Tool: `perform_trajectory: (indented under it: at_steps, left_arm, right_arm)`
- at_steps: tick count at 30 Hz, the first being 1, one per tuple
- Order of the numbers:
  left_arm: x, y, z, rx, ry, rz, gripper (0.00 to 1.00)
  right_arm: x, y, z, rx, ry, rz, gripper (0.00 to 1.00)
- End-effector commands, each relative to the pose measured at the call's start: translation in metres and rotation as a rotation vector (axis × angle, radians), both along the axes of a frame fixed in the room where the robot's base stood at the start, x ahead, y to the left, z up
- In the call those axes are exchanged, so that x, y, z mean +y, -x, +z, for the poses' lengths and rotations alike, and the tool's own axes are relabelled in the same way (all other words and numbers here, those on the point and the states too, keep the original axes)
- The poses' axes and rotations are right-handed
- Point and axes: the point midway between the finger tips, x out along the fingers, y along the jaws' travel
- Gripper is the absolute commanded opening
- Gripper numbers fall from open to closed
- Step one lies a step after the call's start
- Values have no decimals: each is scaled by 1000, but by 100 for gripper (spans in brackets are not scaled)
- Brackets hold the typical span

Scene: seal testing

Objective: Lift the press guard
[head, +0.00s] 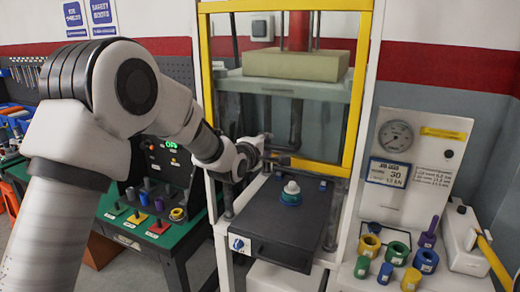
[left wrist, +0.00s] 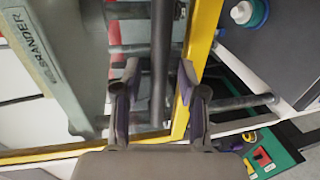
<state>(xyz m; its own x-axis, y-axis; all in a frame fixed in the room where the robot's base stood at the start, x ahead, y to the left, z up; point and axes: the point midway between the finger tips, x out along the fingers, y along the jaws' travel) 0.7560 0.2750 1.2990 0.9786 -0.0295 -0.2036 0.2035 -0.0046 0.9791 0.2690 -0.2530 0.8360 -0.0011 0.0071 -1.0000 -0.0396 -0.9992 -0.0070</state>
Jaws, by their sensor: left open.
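The press guard (head: 357,88) is a yellow frame on the front of the press. Its lower bar lies just above the dark press bed. My left gripper (head: 270,150) is at the lower left part of this frame, with its fingers close to the lower bar. In the left wrist view my left gripper (left wrist: 158,88) is open, its two fingers apart. The yellow guard bar (left wrist: 206,38) passes close to the right-hand finger. I cannot tell whether they touch. My right gripper is not in view.
A dark bed (head: 270,235) carries a white and teal part (head: 291,193). A beige block (head: 296,66) sits higher behind the guard. Coloured rings and cylinders stand on the right bench, with a yellow-handled hammer (head: 494,262). A green table (head: 125,228) stands left.

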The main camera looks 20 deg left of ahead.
Motion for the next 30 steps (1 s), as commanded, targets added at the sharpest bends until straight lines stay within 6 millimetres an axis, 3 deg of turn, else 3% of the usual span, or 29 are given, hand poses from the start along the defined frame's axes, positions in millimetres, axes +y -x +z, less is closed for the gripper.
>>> perform_trajectory:
  at_steps: [9,15,30]
  left_arm:
    - [3,73,16,0,3,1,41]
    - [3,106,22,0,1,0,41]
    - [3,110,23,1,0,0,41]
  right_arm:
    - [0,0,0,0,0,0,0]
    - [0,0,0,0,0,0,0]
    - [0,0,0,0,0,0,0]
